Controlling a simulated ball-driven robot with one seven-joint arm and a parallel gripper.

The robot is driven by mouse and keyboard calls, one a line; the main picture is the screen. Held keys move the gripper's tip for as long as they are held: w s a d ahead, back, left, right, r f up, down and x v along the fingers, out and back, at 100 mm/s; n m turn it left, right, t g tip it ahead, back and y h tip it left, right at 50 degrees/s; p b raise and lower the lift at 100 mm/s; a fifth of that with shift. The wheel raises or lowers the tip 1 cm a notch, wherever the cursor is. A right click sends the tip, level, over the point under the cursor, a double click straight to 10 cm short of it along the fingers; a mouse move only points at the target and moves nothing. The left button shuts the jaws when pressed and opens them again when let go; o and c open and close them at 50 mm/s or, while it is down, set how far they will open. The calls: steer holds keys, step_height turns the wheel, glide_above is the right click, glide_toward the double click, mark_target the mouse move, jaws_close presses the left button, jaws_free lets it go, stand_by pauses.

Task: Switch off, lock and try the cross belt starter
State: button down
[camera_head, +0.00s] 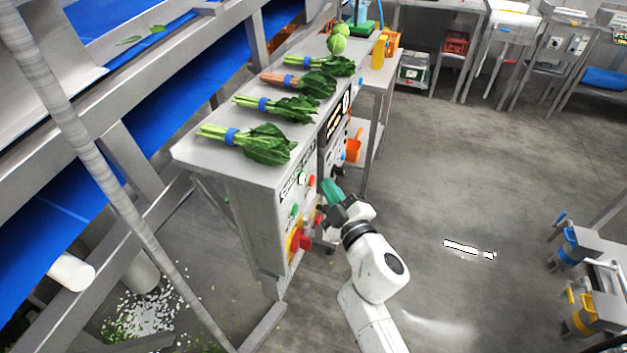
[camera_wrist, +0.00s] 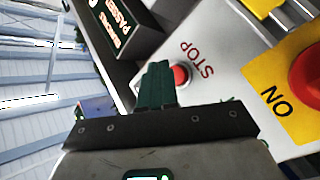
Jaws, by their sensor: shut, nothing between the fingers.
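The starter box in the head view has a yellow plate with a red rotary handle (camera_head: 297,242) low on its front. In the wrist view this red handle (camera_wrist: 308,74) is cut off by the right edge, with "ON" lettered beside it on the yellow plate (camera_wrist: 268,76). A red button (camera_wrist: 181,75) marked "STOP" sits on the grey panel face. My gripper (camera_head: 331,190) is in front of the panel, its green fingers shut and empty. In the wrist view the fingertips (camera_wrist: 157,72) are beside the STOP button and partly overlap it; I cannot tell whether they touch. No padlock is identifiable.
Bunched greens (camera_head: 265,142) with blue bands lie along the steel top above the panel. A dark labelled sign (camera_wrist: 115,22) juts out near my fingers. Blue belts run at the left. Carts with blue and yellow parts (camera_head: 583,312) stand at the right. The middle floor is clear.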

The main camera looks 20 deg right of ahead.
steer(key=shift+a, duration=0.1)
stand_by(0.7)
steer(key=shift+w+a, duration=0.25)
steer(key=shift+w+a+b, duration=0.25)
steer(key=shift+a+b, duration=0.1)
steer(key=shift+b, duration=0.05)
stand_by(0.8)
steer(key=shift+d, duration=0.1)
stand_by(0.3)
steer(key=shift+s+d+p, duration=0.5)
steer(key=shift+d, duration=0.05)
steer(key=shift+d, duration=0.1)
steer(key=shift+s+d+p, duration=0.75)
steer(key=shift+d+p, duration=0.05)
steer(key=shift+d, duration=0.2)
steer(key=shift+s+d+p, duration=0.75)
steer(key=shift+d, duration=0.2)
steer(key=shift+d, duration=0.1)
